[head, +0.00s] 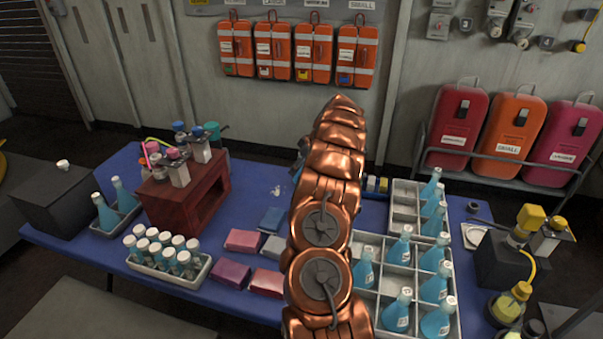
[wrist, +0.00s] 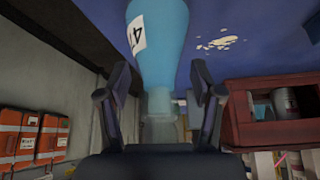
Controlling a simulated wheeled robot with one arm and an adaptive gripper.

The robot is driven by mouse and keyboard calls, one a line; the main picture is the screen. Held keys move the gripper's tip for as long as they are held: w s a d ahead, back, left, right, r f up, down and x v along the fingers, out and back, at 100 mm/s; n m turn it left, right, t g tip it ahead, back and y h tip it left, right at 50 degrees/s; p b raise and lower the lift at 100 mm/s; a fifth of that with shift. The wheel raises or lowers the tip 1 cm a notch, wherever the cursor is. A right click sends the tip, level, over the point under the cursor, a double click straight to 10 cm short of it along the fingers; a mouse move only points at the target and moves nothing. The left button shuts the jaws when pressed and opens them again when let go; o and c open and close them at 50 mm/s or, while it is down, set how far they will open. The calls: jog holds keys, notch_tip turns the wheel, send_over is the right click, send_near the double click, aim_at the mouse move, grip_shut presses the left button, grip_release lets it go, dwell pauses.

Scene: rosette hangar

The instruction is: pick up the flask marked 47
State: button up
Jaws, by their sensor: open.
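In the wrist view, a blue flask (wrist: 160,42) with a pale neck and a white label stands between the fingers of my gripper (wrist: 160,98). The label shows a 4 and a second digit that is partly turned away. The gripper is open, with one finger on each side of the neck and a visible gap on both sides. In the head view my copper arm hides this flask and most of the gripper. Several similar blue flasks (head: 435,289) stand in a white divided tray (head: 404,198) on the right; their marks are too small to read.
On the blue table (head: 130,240), a dark red rack (head: 185,195) holds bottles. A rack of white-capped vials (head: 165,252) and several red, pink and blue packs (head: 268,282) lie left of my arm. A dark box (head: 506,262) and yellow-topped fittings stand right of the tray.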

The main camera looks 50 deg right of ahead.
jog(key=shift+c, duration=0.3)
jog(key=c, duration=1.1)
jog(key=shift+o, duration=0.2)
jog(key=shift+r, duration=0.1)
